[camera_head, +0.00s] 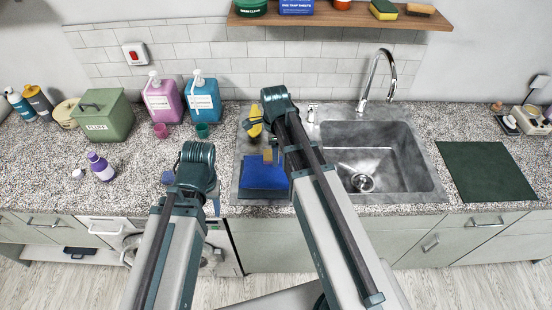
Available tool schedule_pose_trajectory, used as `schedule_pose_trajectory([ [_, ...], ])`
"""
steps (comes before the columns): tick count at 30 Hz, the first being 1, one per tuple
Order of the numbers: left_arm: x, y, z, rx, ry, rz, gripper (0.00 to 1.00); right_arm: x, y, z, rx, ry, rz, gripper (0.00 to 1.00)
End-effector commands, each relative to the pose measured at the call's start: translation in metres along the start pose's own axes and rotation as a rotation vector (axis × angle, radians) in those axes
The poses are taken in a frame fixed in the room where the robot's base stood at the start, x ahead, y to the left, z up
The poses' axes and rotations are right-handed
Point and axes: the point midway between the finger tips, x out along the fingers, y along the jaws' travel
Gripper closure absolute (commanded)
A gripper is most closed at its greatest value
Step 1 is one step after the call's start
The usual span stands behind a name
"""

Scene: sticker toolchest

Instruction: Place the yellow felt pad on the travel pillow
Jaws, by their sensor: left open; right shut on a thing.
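A dark blue block-like thing (265,174) sits on the steel drainboard left of the sink basin; I cannot tell for sure whether it is the travel pillow. My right gripper (271,152) hangs over its back edge and is shut on a small yellow-orange piece (267,156), which looks like the felt pad. The piece appears just above the blue thing; whether it touches is unclear. My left gripper (213,203) is open near the counter's front edge, left of the blue thing, partly hidden by my arm.
The sink basin (371,160) and tap (378,75) are to the right, then a dark green mat (487,171). A green box (103,118), pink dispenser (162,101), blue dispenser (202,98) and purple bottle (101,167) stand left.

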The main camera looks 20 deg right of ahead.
Motion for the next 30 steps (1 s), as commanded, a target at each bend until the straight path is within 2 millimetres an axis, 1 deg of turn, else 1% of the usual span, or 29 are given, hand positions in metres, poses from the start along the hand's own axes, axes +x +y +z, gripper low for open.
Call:
schedule_pose_trajectory([
  [1, 0.004, 0.0, 0.0, 0.0, 0.0, 0.0, 0.5, 0.004, -0.006, -0.003, 0.002, 0.0, 0.0, 0.81],
  [3, 0.017, 0.002, -0.001, 0.002, 0.0, 0.0, 0.5, 0.018, -0.003, -0.002, 0.0, 0.0, 0.0, 0.81],
  [6, 0.031, 0.003, -0.002, 0.003, 0.0, -0.001, 0.5, 0.031, -0.003, -0.002, 0.0, 0.0, 0.0, 0.81],
  [8, 0.036, 0.003, -0.002, 0.003, 0.0, -0.001, 0.5, 0.037, -0.003, -0.002, 0.0, 0.0, 0.0, 0.81],
  [17, 0.035, 0.003, -0.002, 0.002, 0.0, -0.001, 0.5, 0.035, -0.003, -0.002, 0.001, 0.0, 0.0, 0.81],
  [28, 0.046, 0.004, -0.003, 0.002, 0.0, -0.001, 0.5, 0.047, -0.003, -0.002, 0.001, 0.0, 0.0, 0.81],
  [29, 0.044, 0.004, -0.003, 0.002, 0.0, -0.001, 0.5, 0.045, -0.003, -0.002, 0.001, 0.0, 0.0, 0.31],
  [30, 0.044, 0.004, -0.003, 0.002, 0.0, -0.001, 0.5, 0.044, -0.003, -0.002, 0.001, 0.0, 0.0, 0.24],
])
